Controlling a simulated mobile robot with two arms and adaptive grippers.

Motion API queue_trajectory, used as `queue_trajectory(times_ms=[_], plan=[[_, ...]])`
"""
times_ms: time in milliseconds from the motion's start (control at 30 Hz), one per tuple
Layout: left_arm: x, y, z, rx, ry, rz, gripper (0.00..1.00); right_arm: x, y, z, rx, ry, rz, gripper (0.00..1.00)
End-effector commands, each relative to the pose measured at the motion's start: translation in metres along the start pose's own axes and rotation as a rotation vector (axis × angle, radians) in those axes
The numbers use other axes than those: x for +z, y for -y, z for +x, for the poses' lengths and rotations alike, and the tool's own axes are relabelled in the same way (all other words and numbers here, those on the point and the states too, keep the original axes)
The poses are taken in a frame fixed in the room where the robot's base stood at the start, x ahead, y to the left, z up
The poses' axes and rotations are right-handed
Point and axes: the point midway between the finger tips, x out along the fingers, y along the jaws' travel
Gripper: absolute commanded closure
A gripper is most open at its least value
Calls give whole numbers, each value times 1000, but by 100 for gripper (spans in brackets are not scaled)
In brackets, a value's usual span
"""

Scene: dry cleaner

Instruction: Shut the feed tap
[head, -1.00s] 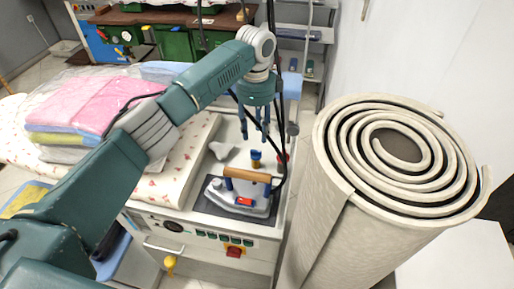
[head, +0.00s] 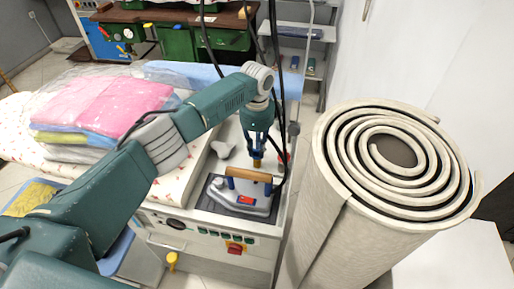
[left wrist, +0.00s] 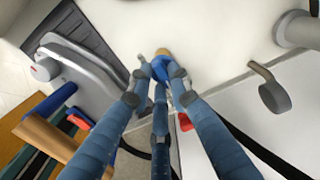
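The feed tap seems to be the small brass fitting with a blue part (head: 257,161) behind the iron on the ironing unit's top. It also shows in the left wrist view (left wrist: 161,58), partly hidden by my fingers. My left gripper (head: 258,150) points straight down with its fingertips right at the tap. In the left wrist view the fingertips (left wrist: 160,74) are around or just against the blue part. I cannot tell whether they grip it. My right gripper is in neither view.
An iron with a wooden handle (head: 249,175) stands on a dark pad in front of the tap. A red part (head: 284,157) is close on its right. A large rolled mat (head: 345,215) stands right.

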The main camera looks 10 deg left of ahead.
Motion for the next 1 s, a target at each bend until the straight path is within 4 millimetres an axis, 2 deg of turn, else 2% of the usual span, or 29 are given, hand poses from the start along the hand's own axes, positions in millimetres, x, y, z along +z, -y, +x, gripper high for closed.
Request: queue_trajectory(times_ms=[467, 667, 1000], plan=[[-1, 1, -2, -2, -1, -59, 100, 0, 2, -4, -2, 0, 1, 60], [-2, 0, -2, -1, -3, -185, 100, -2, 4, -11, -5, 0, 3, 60], [-4, 1, -3, 0, -4, -499, 100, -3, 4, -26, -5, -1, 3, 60]])
